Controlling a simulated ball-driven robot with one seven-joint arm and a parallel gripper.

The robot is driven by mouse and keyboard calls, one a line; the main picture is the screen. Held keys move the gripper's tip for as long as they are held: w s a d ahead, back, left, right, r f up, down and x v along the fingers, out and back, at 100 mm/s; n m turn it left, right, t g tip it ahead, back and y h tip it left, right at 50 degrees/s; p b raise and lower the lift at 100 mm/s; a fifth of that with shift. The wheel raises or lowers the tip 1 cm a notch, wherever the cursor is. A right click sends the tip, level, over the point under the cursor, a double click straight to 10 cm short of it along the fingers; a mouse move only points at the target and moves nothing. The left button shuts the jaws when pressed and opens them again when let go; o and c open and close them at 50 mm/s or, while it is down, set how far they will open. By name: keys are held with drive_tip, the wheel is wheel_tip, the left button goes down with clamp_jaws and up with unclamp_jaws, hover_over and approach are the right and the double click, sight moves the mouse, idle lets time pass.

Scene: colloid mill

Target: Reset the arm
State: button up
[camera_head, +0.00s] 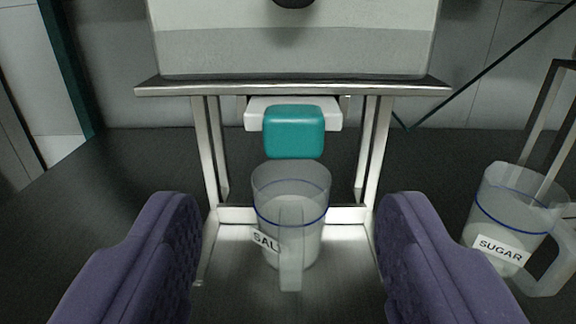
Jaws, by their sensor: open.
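My gripper (288,235) is open, with one purple padded finger at the lower left and one at the lower right. Both fingers are apart from the clear salt jug (311,237), which shows between them. The jug stands upright on the lower shelf of a metal stand (213,155), with its handle towards me and a label partly hidden by the handle. It holds whitish contents. Nothing is held between the fingers.
A teal block (294,131) on a white mount sits just above and behind the salt jug, under the grey machine (290,50). A sugar jug (505,215) stands at the right on the dark surface (110,200). A metal frame (548,110) rises beside it.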

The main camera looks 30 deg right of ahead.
drive_tip(key=s+a+r+n+t+y, duration=0.1)
drive_tip(key=a+r+y, duration=0.25)
drive_tip(key=r, duration=0.55)
drive_tip(key=a+r+n+y, duration=0.2)
drive_tip(key=a+r, duration=0.2)
drive_tip(key=r, duration=0.5)
drive_tip(key=s+a+r+n+t+y, duration=0.1)
drive_tip(key=a+r+y, duration=0.25)
drive_tip(key=r, duration=0.55)
drive_tip(key=s+a+r+n+g+y, duration=0.1)
drive_tip(key=s+a+r, duration=0.3)
drive_tip(key=s+r, duration=1)
drive_tip(key=s+n, duration=0.1)
drive_tip(key=s, duration=0.2)
drive_tip(key=shift+a+r+n+g, duration=0.2)
drive_tip(key=shift+n+g, duration=0.1)
drive_tip(key=shift+n, duration=0.1)
drive_tip(key=shift+w, duration=0.15)
